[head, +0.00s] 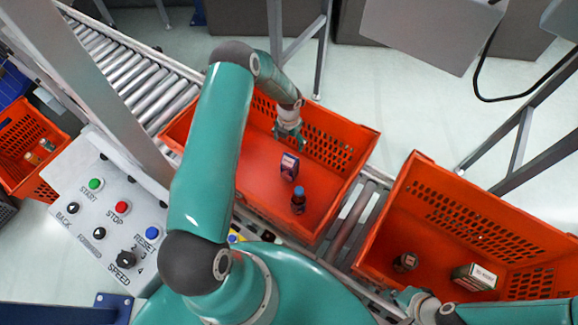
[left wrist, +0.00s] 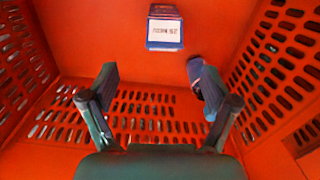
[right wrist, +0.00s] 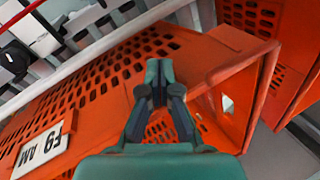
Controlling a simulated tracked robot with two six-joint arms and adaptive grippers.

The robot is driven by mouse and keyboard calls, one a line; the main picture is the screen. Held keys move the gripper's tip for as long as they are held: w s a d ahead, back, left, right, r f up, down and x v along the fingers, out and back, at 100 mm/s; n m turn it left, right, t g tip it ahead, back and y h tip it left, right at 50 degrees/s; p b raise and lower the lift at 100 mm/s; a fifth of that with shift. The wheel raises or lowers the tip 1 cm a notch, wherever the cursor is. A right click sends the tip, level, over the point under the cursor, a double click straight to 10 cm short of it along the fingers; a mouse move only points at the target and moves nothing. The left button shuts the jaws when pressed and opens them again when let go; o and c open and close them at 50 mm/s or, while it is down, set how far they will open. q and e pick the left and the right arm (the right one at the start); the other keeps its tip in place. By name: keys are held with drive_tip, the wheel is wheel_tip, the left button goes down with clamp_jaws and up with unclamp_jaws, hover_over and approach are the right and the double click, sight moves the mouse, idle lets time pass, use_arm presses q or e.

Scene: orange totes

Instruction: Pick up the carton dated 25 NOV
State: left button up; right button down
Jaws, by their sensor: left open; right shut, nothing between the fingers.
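A small blue-purple carton (head: 290,166) with a white label stands in the middle orange tote (head: 250,190). In the left wrist view the carton (left wrist: 165,28) is at the top centre. Its label appears upside down there and looks like 25 NOV, though the print is small. My left gripper (head: 289,132) is inside the same tote, just beyond the carton and apart from it. Its fingers (left wrist: 153,85) are spread, with nothing between them. My right gripper (right wrist: 158,75) is shut and empty, close to an orange tote's rim; in the head view it is at the bottom edge, partly cut off.
The right tote (head: 440,195) holds a dark jar (head: 405,262) and a pale-labelled carton (head: 475,277). A roller conveyor (head: 130,75) and a button panel (head: 105,215) lie to the left.

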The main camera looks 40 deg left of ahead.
sight(290, 156)
use_arm(q)
wheel_tip(290, 156, down, 4)
drive_tip(key=shift+r+b, duration=0.15)
drive_tip(key=shift+b, duration=0.4)
drive_tip(key=f, duration=0.4)
drive_tip(key=shift+s+d+f+b, duration=0.2)
drive_tip(key=shift+d+b, duration=0.2)
drive_tip(key=shift+f, duration=0.4)
use_arm(e)
wheel_tip(290, 156, down, 3)
drive_tip(key=shift+a+r, duration=0.1)
use_arm(q)
clamp_jaws()
